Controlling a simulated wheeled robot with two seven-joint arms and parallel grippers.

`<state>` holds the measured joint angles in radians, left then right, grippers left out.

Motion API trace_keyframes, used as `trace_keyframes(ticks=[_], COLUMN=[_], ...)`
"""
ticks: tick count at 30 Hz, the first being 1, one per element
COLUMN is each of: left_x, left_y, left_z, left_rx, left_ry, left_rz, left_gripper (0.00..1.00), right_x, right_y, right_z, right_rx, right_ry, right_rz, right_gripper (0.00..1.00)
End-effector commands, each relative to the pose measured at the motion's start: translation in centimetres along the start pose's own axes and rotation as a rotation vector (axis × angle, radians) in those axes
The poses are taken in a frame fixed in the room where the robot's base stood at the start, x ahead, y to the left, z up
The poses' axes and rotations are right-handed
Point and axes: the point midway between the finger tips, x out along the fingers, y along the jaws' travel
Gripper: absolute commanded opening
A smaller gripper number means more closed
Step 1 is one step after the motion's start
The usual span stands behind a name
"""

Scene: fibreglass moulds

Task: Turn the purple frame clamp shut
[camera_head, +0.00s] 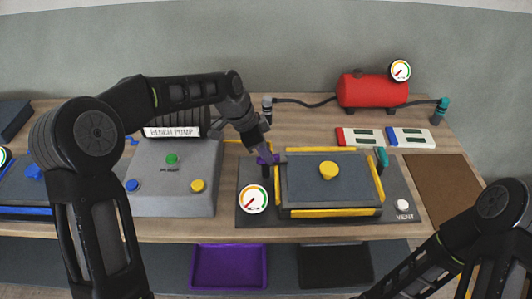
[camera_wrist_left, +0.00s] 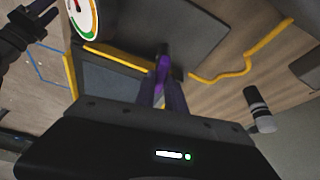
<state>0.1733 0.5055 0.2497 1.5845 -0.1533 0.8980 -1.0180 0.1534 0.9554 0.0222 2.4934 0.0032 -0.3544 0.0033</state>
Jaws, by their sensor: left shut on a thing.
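The purple frame clamp (camera_head: 267,159) stands at the back left corner of the grey mould station, beside its yellow-edged frame (camera_head: 322,212). My left gripper (camera_head: 266,153) reaches down to the clamp from the left and is shut on it. In the left wrist view the purple clamp (camera_wrist_left: 161,72) shows between the fingers of my left gripper (camera_wrist_left: 162,88). The fingers hide part of the clamp, so I cannot tell how far it is turned. My right arm shows at the lower right, but its gripper is out of view.
A round gauge (camera_head: 252,199) stands in front of the clamp. A yellow knob (camera_head: 329,170) sits on the mould lid. The bench pump (camera_head: 174,177) is to the left. A brown mat (camera_head: 447,186) lies right.

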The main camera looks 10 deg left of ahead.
Motion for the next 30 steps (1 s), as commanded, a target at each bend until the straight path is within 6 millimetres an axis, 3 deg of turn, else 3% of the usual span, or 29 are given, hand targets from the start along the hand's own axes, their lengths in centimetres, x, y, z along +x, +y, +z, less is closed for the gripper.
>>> trace_keyframes(ticks=[9, 23, 24, 30], left_x=[-0.01, -0.04, -0.03, -0.02], left_y=[-0.05, -0.06, -0.06, -0.03], left_z=[0.04, 0.05, 0.06, 0.04], left_rx=[0.114, 0.128, 0.128, 0.128], left_ry=[-0.001, -0.002, -0.002, -0.002], left_rz=[0.046, 0.051, 0.051, 0.051], left_gripper=[0.0, 0.0, 0.18, 0.34], right_x=[0.04, 0.04, 0.04, 0.04], right_y=[0.01, 0.01, 0.01, 0.01], right_z=[-0.01, -0.01, -0.01, -0.01], right_rx=[0.0, 0.0, 0.0, 0.0], right_ry=[0.0, 0.0, 0.0, 0.0], right_rz=[0.0, 0.0, 0.0, 0.0], right_gripper=[0.68, 0.68, 0.68, 0.68])
